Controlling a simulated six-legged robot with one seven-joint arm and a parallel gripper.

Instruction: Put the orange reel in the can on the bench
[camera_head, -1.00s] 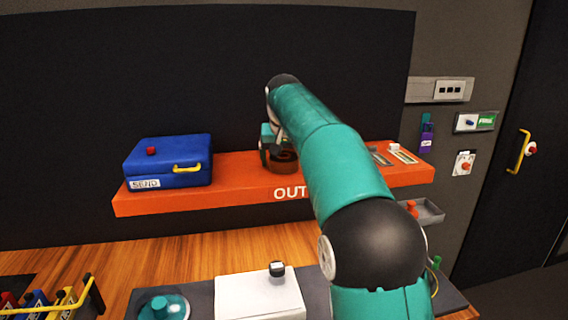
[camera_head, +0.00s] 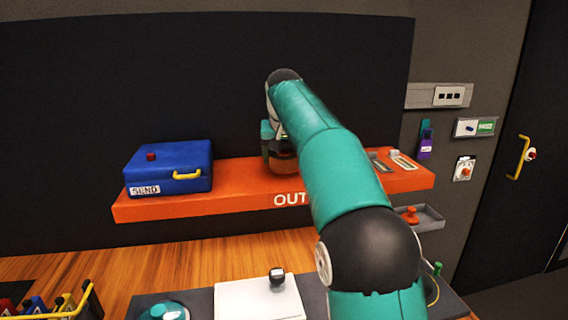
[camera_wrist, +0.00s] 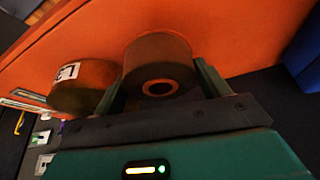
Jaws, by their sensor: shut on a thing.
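The reel (camera_wrist: 158,62), a brownish-orange cylinder with a round hole in its end, sits between the teal fingers of my gripper (camera_wrist: 160,80) in the wrist view. My gripper is shut on it, over the orange shelf. In the head view my arm partly covers this spot, and a brown round thing (camera_head: 284,161) shows at the shelf beside my gripper (camera_head: 271,150). I cannot make out a can on the bench (camera_head: 215,255) for certain.
A second brownish cylinder with a white label (camera_wrist: 82,85) stands close to the reel. A blue SEND case (camera_head: 168,167) sits on the left of the orange shelf (camera_head: 235,182). Below are a white block (camera_head: 258,300), a teal dome (camera_head: 163,311) and a grey tray (camera_head: 425,216).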

